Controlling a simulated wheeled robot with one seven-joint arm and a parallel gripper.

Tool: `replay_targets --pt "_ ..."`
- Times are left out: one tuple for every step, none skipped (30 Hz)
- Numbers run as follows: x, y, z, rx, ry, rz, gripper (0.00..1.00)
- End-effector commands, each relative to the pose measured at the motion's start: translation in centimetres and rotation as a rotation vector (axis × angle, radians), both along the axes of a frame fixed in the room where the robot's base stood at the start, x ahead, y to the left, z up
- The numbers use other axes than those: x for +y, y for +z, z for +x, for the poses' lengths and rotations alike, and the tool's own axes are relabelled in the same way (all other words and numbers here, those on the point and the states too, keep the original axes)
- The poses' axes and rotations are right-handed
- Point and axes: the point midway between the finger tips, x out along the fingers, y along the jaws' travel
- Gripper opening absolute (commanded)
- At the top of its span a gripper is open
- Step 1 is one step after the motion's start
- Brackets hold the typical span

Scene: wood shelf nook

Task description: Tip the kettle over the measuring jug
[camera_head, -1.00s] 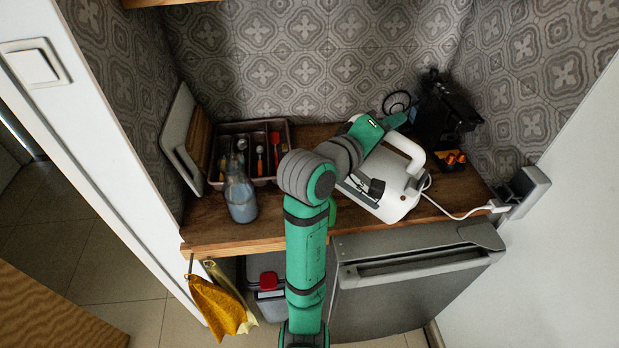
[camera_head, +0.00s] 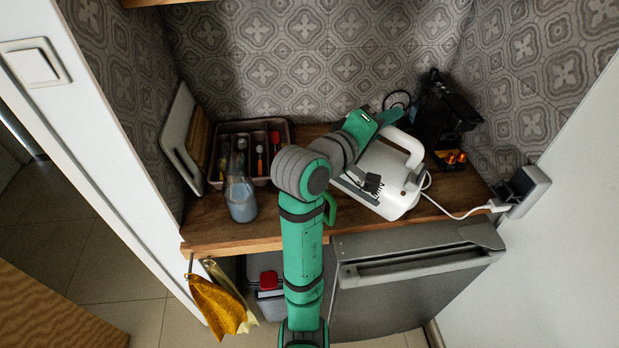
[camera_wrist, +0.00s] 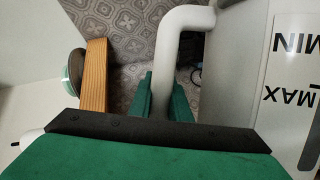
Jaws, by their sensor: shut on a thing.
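The white kettle (camera_head: 398,196) is at the right of the wooden counter, its arched handle towards the back. Dark marks show on its near left side. The wrist view shows its handle (camera_wrist: 188,18) and its pale body (camera_wrist: 243,80) with upside-down MIN and MAX marks. My gripper (camera_wrist: 166,98) is shut on the handle. How far the kettle tilts is hard to tell. A green handle (camera_head: 331,209) beside my arm looks like the measuring jug's; the jug's body is hidden behind my arm.
A clear bottle (camera_head: 240,197) of bluish liquid stands at the left, before a cutlery tray (camera_head: 221,142). Boards (camera_head: 185,135) lean on the left wall. A black machine (camera_head: 443,110) stands back right. A white cord (camera_head: 453,214) runs to the socket. The dishwasher door (camera_head: 415,270) is below.

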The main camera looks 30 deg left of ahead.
Motion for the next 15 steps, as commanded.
replay_targets --pt "0.07 0.14 -0.01 -0.004 0.0 -0.002 0.0" --pt "0.1 0.14 -0.02 -0.003 0.0 -0.004 0.0" --pt "0.15 0.14 -0.02 -0.003 0.0 -0.005 0.0" --pt "0.19 0.14 -0.02 -0.003 0.0 -0.007 0.0" --pt "0.21 0.15 -0.03 -0.003 0.0 -0.009 0.0" --pt "0.25 0.15 -0.02 -0.004 0.0 -0.01 0.0" --pt "0.29 0.16 -0.03 -0.003 0.0 -0.012 0.0" --pt "0.32 0.16 -0.03 -0.004 0.0 -0.013 0.0" --pt "0.37 0.16 -0.04 -0.003 0.0 -0.015 0.0" --pt "0.4 0.17 -0.03 -0.004 0.0 -0.016 0.0" --pt "0.43 0.17 -0.03 -0.004 0.0 -0.017 0.0" --pt "0.48 0.18 -0.04 -0.004 0.0 -0.019 0.0" --pt "0.52 0.18 -0.03 -0.003 0.0 -0.02 0.0" --pt "0.55 0.18 -0.04 -0.004 0.0 -0.022 0.0" --pt "0.59 0.18 -0.04 -0.003 0.0 -0.023 0.0"
